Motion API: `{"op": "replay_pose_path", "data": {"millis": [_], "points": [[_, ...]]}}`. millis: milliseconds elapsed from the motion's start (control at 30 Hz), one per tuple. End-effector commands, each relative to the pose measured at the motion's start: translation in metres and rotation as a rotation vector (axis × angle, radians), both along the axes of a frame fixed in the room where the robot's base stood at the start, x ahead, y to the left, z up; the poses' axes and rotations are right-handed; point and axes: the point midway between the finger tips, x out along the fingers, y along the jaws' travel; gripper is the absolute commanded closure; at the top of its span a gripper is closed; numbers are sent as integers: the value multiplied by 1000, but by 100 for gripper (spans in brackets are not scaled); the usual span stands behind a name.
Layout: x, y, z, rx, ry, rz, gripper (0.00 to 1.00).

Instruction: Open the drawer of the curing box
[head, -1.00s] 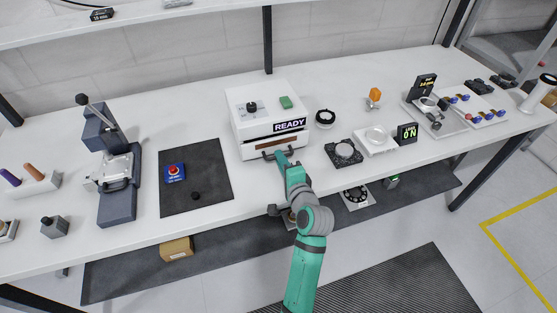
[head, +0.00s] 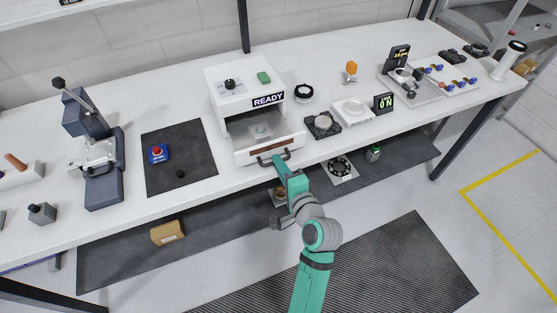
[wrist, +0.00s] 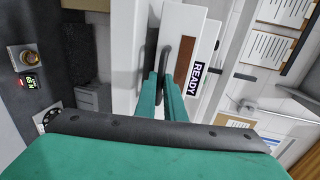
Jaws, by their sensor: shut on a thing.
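The curing box (head: 240,88) is white, with a dark knob, a green button and a READY label on it. Its drawer (head: 270,147) is pulled out toward me, and a small pale item (head: 260,130) shows inside. My gripper (head: 279,162) is shut on the dark drawer handle (head: 264,163) at the drawer front. In the wrist view the green fingers (wrist: 163,88) close around the dark handle (wrist: 166,45), beside the white drawer front with its brown strip. The handle part between the fingers is partly hidden.
A black mat with a blue-and-red button box (head: 157,154) lies left of the box. A lower shelf (head: 215,213) runs beneath the table.

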Motion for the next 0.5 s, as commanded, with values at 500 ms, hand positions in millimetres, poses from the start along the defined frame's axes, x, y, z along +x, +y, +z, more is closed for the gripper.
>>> {"op": "replay_pose_path", "data": {"millis": [500], "points": [[1, -2, 1, -1, -2, -5, 73]]}}
